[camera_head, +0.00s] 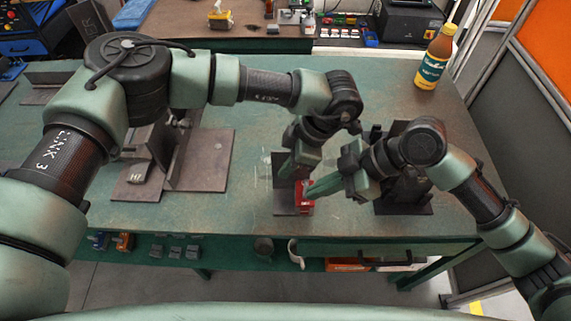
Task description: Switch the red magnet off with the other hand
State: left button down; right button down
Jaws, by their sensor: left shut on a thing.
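The red magnet (305,203) is a small red block on a flat dark steel plate (291,211) in the middle of the green table, partly covered by my grippers. My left gripper (288,174) reaches down from above at the magnet's upper left. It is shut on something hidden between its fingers. My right gripper (308,190) comes in from the right, with its fingertips at the magnet's top edge. I cannot tell whether they touch it or how far the fingers are apart. The magnet's switch is not distinguishable.
Dark steel pieces (415,207) stand close to the right, partly behind my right arm. A larger steel plate assembly (208,160) lies to the left. A bottle (435,60) stands at the back right. The table (400,90) is clear in front of the bottle.

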jog(key=f, duration=0.3)
jog(key=shift+s+d+f, duration=0.1)
jog(key=shift+s+d, duration=0.2)
jog(key=shift+s, duration=0.05)
pick_arm(q)
jog(key=shift+s+r, duration=0.15)
jog(key=shift+s, duration=0.15)
pick_arm(e)
jog(key=shift+f, duration=0.1)
pick_arm(q)
jog(key=shift+a, duration=0.1)
jog(key=shift+w+a+f, duration=0.15)
jog(key=shift+w+f, duration=0.05)
jog(key=shift+f, duration=0.1)
pick_arm(e)
jog(key=shift+w+a, duration=0.3)
jog(key=shift+w, duration=0.1)
jog(key=shift+r, duration=0.2)
pick_arm(q)
jog(key=shift+s, duration=0.1)
pick_arm(e)
jog(key=shift+r, duration=0.15)
jog(key=shift+s, duration=0.1)
